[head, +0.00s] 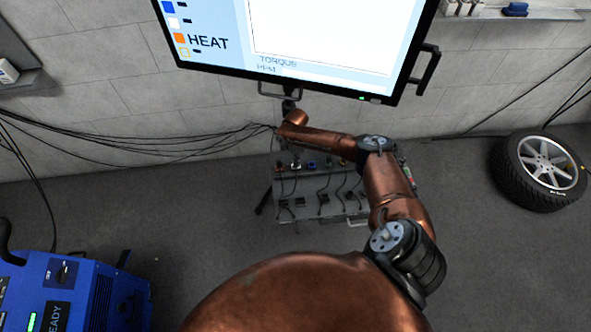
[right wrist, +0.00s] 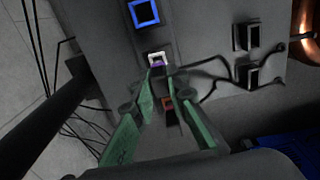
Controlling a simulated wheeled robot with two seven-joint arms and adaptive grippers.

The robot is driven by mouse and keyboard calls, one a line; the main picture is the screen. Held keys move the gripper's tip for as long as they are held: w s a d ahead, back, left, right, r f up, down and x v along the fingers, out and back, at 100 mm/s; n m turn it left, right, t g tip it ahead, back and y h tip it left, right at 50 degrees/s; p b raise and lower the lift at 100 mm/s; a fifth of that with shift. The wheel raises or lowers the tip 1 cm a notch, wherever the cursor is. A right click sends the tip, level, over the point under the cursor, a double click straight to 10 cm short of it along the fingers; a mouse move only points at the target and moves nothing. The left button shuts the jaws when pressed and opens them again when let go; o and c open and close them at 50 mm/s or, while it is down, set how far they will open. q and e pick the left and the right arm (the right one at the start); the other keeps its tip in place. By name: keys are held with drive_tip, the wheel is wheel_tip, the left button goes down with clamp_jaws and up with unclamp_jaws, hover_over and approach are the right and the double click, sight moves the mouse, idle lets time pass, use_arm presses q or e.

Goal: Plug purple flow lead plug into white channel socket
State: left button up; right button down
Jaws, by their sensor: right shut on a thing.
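The white channel socket (right wrist: 155,57) shows as a white square frame on the grey panel, at the upper middle of the right wrist view. The purple flow lead plug (right wrist: 157,65) is at its lower edge, between the green fingertips of my right gripper (right wrist: 161,73). The gripper is shut on the plug. The plug lines up with the socket and appears to be at its mouth; how deep it sits I cannot tell. The fingers hide most of the plug. In the head view my copper right arm reaches over the panel. My left gripper is not in view.
A blue-framed socket (right wrist: 145,13) lies beyond the white one. A small orange-red part (right wrist: 169,103) shows between the fingers. Black leads and dark connectors (right wrist: 253,77) are on the right. The panel box (head: 318,190) stands below a large monitor (head: 310,40); a wheel (head: 540,170) lies at right.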

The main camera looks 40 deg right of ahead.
drive_tip(key=shift+f, duration=0.45)
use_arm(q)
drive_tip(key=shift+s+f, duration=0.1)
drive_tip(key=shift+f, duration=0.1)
use_arm(e)
drive_tip(key=c, duration=1.8)
unclamp_jaws()
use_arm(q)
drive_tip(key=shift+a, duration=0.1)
use_arm(e)
drive_tip(key=shift+r, duration=0.1)
